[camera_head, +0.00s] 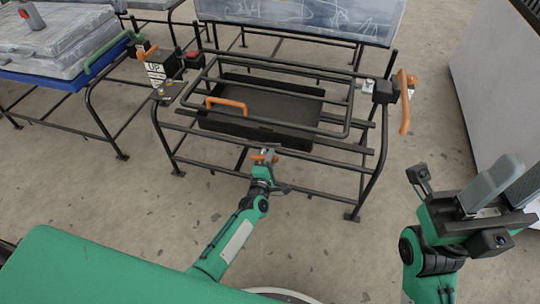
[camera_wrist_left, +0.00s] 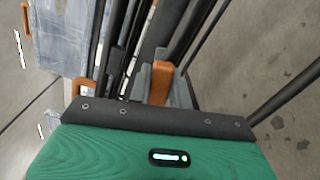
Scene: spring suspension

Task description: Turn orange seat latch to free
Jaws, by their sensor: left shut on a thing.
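The orange seat latch (camera_wrist_left: 160,83) shows in the left wrist view between the grey fingers of my left gripper (camera_wrist_left: 158,92). In the head view the latch (camera_head: 259,157) is a small orange piece at the front of the black tube seat frame (camera_head: 290,155). My left gripper (camera_head: 266,156) is shut on it, and the fingers hide part of it. My right gripper (camera_head: 508,190) is open and empty at the right, apart from the frame.
A dark tray (camera_head: 270,105) with an orange handle (camera_head: 228,104) lies inside the frame. An orange lever (camera_head: 405,103) is on the right side, and a black box marked UP (camera_head: 158,68) on the left. A pale panel (camera_head: 500,70) stands at right. Bare floor lies in front.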

